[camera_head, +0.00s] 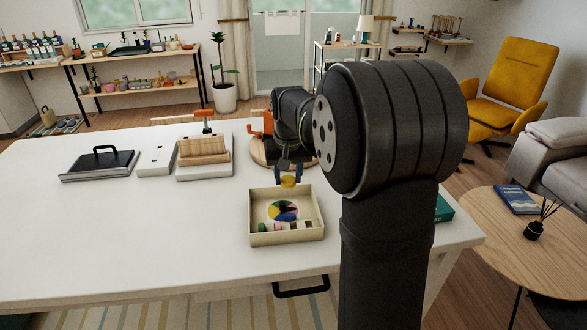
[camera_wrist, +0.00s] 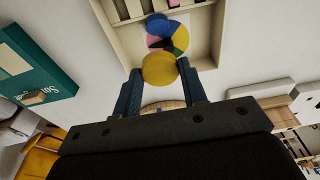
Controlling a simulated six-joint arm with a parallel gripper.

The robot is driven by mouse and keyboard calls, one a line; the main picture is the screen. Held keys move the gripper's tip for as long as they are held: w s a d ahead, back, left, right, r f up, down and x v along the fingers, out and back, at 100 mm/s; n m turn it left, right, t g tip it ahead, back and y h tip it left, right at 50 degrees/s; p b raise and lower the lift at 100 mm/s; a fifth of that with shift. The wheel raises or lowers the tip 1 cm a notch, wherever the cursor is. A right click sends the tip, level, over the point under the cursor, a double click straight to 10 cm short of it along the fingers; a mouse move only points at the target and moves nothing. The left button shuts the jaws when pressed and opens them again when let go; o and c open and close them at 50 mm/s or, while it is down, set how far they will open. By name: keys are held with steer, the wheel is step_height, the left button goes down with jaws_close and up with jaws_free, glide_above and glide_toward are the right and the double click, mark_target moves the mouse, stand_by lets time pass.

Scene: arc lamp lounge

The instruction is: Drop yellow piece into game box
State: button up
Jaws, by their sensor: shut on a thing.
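The yellow piece (camera_head: 288,182) is a small round disc held between the fingertips of my gripper (camera_head: 288,176). The yellow piece also shows in the wrist view (camera_wrist: 159,69), with the blue fingers of my gripper (camera_wrist: 160,85) shut on it from both sides. The game box (camera_head: 252,220) is a shallow cream open box on the white table. The piece is above the box, near its far wall. In the wrist view, the game box (camera_wrist: 209,60) lies beyond the piece. A multicoloured wheel (camera_head: 284,211) lies inside it, partly hidden by the piece in the wrist view.
The white table (camera_head: 150,240) is clear left of the box. A dark flat case with a handle (camera_head: 98,163), a white block (camera_head: 155,160) and a wooden rack (camera_head: 203,150) stand at the back left. A teal box (camera_head: 444,208) lies to the right, partly behind my arm.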

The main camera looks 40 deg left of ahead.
mark_target(288, 180)
steer(key=shift+f, duration=1.9)
steer(key=o, duration=1)
step_height(288, 180, up, 17)
steer(key=s+d, duration=0.1)
steer(key=shift+s+d+r, duration=0.2)
steer(key=shift+s+d, duration=0.05)
